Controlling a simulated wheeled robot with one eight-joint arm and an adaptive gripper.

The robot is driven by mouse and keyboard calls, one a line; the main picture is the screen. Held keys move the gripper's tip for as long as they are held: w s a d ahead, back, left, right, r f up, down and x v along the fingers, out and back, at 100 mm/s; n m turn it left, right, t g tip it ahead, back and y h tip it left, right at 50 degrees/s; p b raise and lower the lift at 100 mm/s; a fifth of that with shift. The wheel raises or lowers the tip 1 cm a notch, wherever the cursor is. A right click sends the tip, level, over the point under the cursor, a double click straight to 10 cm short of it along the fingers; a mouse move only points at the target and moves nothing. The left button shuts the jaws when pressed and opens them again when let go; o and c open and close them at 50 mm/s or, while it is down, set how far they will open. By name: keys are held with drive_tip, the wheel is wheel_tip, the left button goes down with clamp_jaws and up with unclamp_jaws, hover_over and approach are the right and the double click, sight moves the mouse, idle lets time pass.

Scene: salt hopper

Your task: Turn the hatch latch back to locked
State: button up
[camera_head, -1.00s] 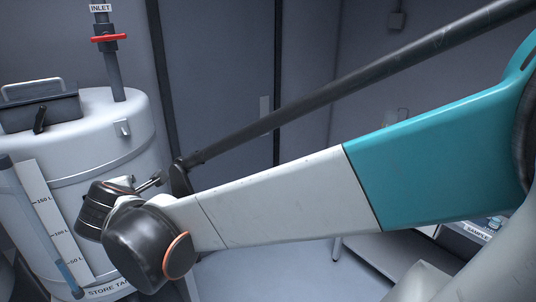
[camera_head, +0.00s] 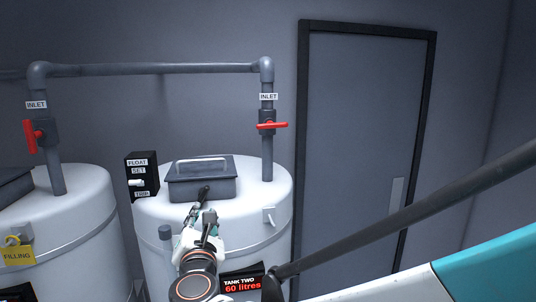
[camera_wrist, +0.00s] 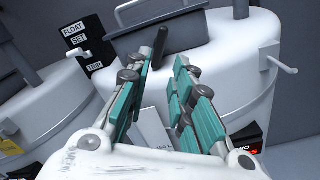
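The hatch (camera_head: 202,187) is a dark grey lid box with a pale handle on top of tank two (camera_head: 270,190). Its latch (camera_head: 205,192) is a small black lever on the lid's front. My gripper (camera_head: 203,211) is just in front of and below the latch. In the wrist view my gripper (camera_wrist: 166,58) is open, its teal-padded fingers apart with nothing held between them. The latch (camera_wrist: 158,46) shows there just beyond the fingertips, near the left one; I cannot tell whether they touch. The hatch also shows there (camera_wrist: 190,32).
A black FLOAT SET box (camera_head: 141,177) stands left of the hatch. A red inlet valve (camera_head: 272,125) is on the pipe behind it. Another tank (camera_head: 70,215) with a yellow FILLING tag is at left. A red-digit display (camera_head: 243,285) is below right. A door (camera_head: 365,140) is at right.

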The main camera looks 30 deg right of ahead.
sight(203, 197)
drive_tip(key=x, duration=1.2)
drive_tip(key=shift+w+d+p, duration=0.15)
drive_tip(key=shift+w+p, duration=0.1)
drive_tip(key=shift+p, duration=0.05)
clamp_jaws()
